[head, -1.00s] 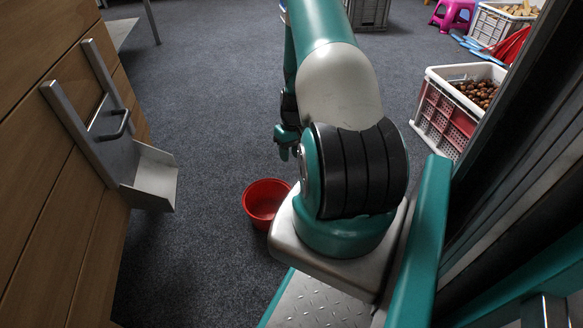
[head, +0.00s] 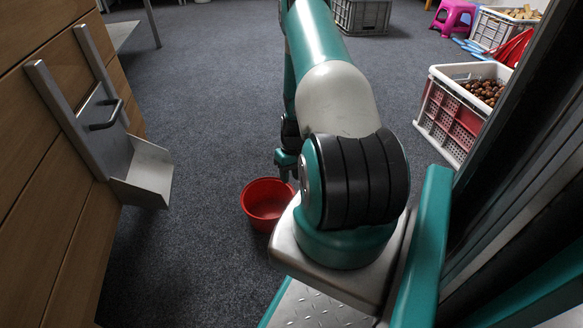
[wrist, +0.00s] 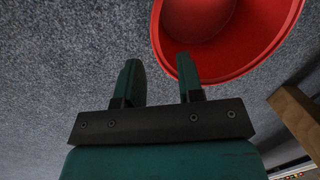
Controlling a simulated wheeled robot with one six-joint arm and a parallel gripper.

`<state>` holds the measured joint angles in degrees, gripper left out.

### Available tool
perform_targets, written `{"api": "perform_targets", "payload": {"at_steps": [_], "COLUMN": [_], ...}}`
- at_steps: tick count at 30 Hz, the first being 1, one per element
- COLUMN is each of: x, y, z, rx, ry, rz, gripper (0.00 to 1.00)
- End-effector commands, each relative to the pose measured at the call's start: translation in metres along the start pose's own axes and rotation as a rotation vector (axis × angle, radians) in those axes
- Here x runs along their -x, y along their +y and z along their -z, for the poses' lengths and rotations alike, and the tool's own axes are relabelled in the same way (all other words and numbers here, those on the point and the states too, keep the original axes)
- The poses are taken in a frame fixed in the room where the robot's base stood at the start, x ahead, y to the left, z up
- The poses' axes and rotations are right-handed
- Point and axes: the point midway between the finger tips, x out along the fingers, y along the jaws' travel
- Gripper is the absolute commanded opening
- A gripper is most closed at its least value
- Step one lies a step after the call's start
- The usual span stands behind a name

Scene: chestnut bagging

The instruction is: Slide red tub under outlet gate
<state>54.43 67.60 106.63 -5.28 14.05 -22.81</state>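The red tub (head: 267,204) stands empty on the carpet, left of my arm's base and to the right of the outlet. The outlet gate (head: 103,135) is a metal plate with a handle between two rails on the wooden wall. Its metal chute (head: 148,172) juts out below, and the tub is clear of it. My gripper (head: 286,165) is low, just beyond the tub, partly hidden by my arm. In the wrist view, my gripper (wrist: 160,82) is open with nothing between its fingers. The right finger overlaps the rim of the red tub (wrist: 222,72); I cannot tell whether it touches.
A white-and-red crate (head: 462,122) of chestnuts stands at the right. A grey crate (head: 361,15), a pink stool (head: 454,17) and another white crate (head: 497,30) stand farther back. The carpet (head: 205,235) between tub and wooden wall is clear.

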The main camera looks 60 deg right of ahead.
Motion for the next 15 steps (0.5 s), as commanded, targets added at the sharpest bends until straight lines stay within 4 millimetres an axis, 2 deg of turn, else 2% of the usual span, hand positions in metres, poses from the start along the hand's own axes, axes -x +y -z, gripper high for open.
{"api": "perform_targets", "payload": {"at_steps": [1,6,10,15], "x": [-0.018,-0.05,-0.068,-0.082], "y": [0.001,0.0,0.0,0.0], "z": [0.0,0.0,0.0,0.0], "rx": [0.001,0.001,0.001,0.001], "ry": [-0.002,-0.002,-0.002,-0.001], "rz": [0.001,0.001,0.001,0.0], "gripper": [0.34,0.34,0.34,0.34]}}
